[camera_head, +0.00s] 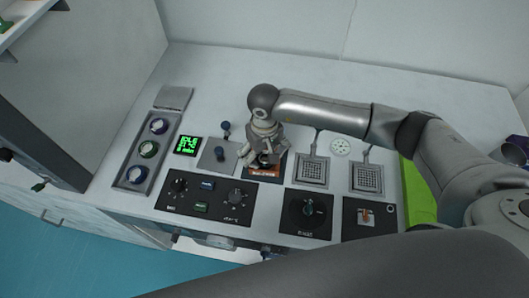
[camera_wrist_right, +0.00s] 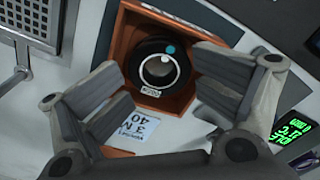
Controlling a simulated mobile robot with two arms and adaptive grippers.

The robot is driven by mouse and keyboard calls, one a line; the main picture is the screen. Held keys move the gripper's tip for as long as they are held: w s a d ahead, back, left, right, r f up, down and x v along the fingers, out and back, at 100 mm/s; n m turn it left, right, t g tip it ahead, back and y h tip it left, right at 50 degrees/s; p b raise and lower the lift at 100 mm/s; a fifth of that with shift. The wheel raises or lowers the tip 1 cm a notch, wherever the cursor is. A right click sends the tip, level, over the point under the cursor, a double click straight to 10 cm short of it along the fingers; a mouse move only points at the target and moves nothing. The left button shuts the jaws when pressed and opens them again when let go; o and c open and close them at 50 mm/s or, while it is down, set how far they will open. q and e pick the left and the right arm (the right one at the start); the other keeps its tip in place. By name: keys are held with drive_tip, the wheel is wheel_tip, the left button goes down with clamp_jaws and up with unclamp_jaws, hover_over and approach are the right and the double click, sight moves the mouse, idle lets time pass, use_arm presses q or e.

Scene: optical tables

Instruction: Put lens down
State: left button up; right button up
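My right gripper (camera_head: 263,163) points down over a small orange-brown square holder (camera_head: 265,177) on the white table. In the right wrist view its two grey fingers are spread apart, with nothing between them in contact. A round black piece with a silver centre and a blue dot (camera_wrist_right: 160,70) sits inside the orange holder (camera_wrist_right: 122,45), between and beyond the fingertips. I cannot tell whether it is the lens. My left gripper is out of view.
A green-lit display (camera_head: 187,145) and a grey plate with a dark knob (camera_head: 220,153) stand left of the holder. Black control panels (camera_head: 205,199) lie in front. Perforated square plates (camera_head: 311,171) and a green block (camera_head: 418,190) are to the right. The back of the table is clear.

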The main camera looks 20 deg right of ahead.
sight(265, 157)
drive_tip(key=shift+s, duration=0.25)
drive_tip(key=shift+r+p, duration=0.7)
drive_tip(key=shift+p, duration=0.35)
drive_tip(key=shift+w+r+b, duration=0.25)
drive_tip(key=shift+r+b, duration=0.05)
drive_tip(key=shift+b, duration=0.1)
wheel_tip(265, 157, up, 12)
drive_tip(key=b, duration=0.4)
drive_tip(key=shift+f, duration=0.25)
